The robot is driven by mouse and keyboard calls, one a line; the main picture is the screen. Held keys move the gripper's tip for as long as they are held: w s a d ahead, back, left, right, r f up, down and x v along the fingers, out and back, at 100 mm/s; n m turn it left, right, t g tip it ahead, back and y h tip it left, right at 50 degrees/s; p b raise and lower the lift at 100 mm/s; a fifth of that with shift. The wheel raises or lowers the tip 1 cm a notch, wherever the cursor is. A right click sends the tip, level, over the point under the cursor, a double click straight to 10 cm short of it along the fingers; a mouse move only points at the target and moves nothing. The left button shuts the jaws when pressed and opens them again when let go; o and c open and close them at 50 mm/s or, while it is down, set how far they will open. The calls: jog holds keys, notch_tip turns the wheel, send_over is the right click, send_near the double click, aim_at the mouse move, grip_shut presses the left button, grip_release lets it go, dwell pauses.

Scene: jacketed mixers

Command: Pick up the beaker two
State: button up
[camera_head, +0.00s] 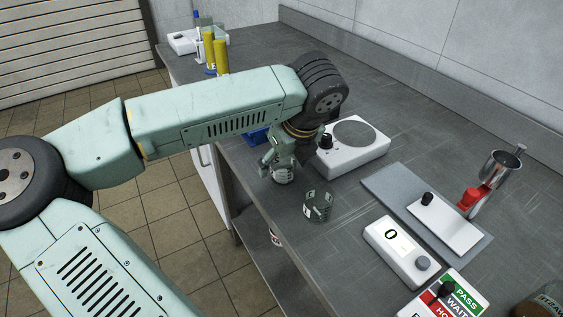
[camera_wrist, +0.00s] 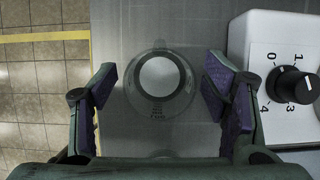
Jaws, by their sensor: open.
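My gripper (camera_head: 288,158) is open over the near edge of the bench. In the wrist view its two purple-padded fingers (camera_wrist: 162,90) stand apart on either side of a clear beaker (camera_wrist: 160,110). That beaker has a white disc-like area inside and small dark print; neither finger visibly touches it. In the head view this beaker (camera_head: 284,176) shows just below the fingers, partly covered by them. A second clear beaker (camera_head: 318,207) with dark markings stands to its right and nearer the camera. I cannot read which one is beaker two.
A white stirrer with a grey round plate (camera_head: 354,134) stands close behind my gripper; its dial (camera_wrist: 292,84) shows in the wrist view. A white readout box (camera_head: 397,251), a grey mat (camera_head: 387,186) and a red-clamped metal cup (camera_head: 498,168) are to the right.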

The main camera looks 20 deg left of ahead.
jog(key=shift+f, duration=0.15)
jog(key=shift+c, duration=0.3)
jog(key=c, duration=1.2)
